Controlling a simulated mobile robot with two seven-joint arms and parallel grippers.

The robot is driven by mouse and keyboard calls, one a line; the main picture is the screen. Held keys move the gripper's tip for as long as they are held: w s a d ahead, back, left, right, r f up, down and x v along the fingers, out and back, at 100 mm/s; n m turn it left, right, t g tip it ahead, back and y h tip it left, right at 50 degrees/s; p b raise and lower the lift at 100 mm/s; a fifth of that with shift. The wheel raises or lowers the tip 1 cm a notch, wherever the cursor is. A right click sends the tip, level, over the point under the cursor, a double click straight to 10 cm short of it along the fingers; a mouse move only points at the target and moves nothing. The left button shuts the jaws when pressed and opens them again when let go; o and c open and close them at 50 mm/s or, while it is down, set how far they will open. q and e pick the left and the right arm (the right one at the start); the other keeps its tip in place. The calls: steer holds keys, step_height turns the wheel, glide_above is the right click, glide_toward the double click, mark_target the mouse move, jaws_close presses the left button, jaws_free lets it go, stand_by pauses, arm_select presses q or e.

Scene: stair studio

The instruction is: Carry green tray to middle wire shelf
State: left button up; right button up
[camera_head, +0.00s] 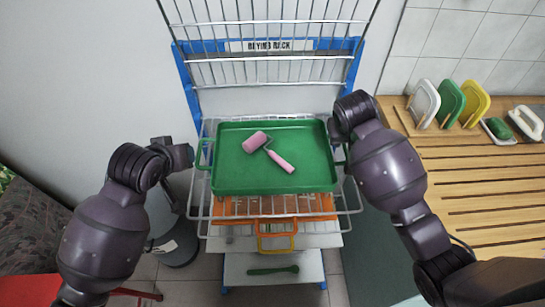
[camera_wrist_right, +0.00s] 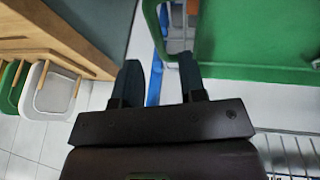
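The green tray (camera_head: 230,178) lies level over the wire shelf (camera_head: 349,206) of a blue-framed rack in the head view; I cannot tell whether it rests on the wires. A pink roller (camera_head: 281,161) lies on it. My left gripper (camera_head: 194,158) is at the tray's left handle, its fingers mostly hidden. My right gripper (camera_head: 337,140) is at the right handle. In the right wrist view its fingers (camera_wrist_right: 160,76) are apart, with the green tray (camera_wrist_right: 240,35) and its handle (camera_wrist_right: 155,28) just beyond the tips. I see no firm grip there.
An upper wire shelf (camera_head: 270,68) rises behind the tray. Below are an orange tray (camera_head: 275,206) and a lower white shelf (camera_head: 240,268). A slatted wooden counter (camera_head: 480,190) with upright white, green and yellow boards (camera_head: 449,103) stands right. A grey bin (camera_head: 178,248) is at left.

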steer(key=v, duration=0.6)
steer(key=shift+r, duration=0.25)
steer(key=shift+s+f, duration=0.1)
steer(key=shift+s, duration=0.05)
